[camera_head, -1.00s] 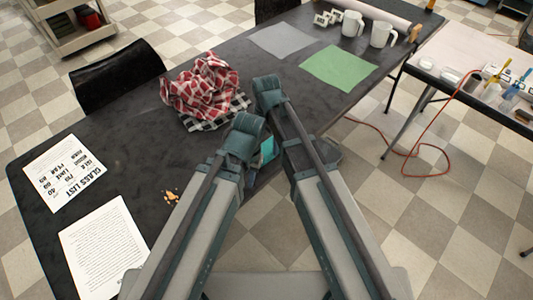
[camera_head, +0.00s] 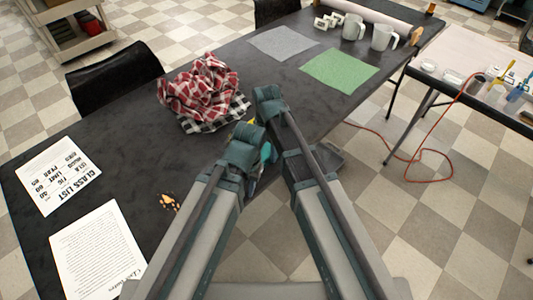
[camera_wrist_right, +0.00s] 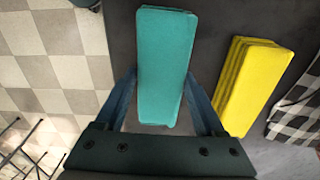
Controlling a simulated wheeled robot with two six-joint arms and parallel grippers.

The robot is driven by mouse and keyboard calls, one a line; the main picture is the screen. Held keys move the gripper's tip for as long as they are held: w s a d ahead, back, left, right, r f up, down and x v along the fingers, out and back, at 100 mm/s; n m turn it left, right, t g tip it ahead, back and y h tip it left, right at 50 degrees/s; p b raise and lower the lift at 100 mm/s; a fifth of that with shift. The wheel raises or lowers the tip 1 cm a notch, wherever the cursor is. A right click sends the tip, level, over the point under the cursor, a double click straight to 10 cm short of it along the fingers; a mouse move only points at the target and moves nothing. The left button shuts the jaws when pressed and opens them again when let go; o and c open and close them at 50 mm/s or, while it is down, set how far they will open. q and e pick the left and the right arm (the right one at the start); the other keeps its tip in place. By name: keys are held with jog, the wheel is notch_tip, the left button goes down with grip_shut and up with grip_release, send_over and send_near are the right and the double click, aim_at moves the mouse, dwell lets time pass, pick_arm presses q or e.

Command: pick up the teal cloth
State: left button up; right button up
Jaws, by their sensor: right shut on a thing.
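The teal cloth (camera_wrist_right: 165,65) is a folded, block-like stack between the two fingers of my right gripper (camera_wrist_right: 160,82) in the right wrist view. The fingers press on its long sides, so the gripper is shut on it. In the head view only a small teal patch of the cloth (camera_head: 265,152) shows between my arms, near the table's front edge. My arm links hide most of it and the right fingers there. I cannot tell how high it is above the table. My left gripper is out of sight.
A folded yellow cloth (camera_wrist_right: 250,82) lies just right of the teal one. A black-and-white checked cloth (camera_wrist_right: 299,112) is beyond it, with a crumpled red checked cloth (camera_head: 198,88) nearby. Printed papers (camera_head: 97,250) lie at left. A green sheet (camera_head: 340,68) and mugs (camera_head: 383,38) are farther back.

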aim_at(266, 150)
jog(key=shift+c, duration=0.4)
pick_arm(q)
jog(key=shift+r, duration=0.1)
pick_arm(e)
jog(key=shift+r, duration=0.1)
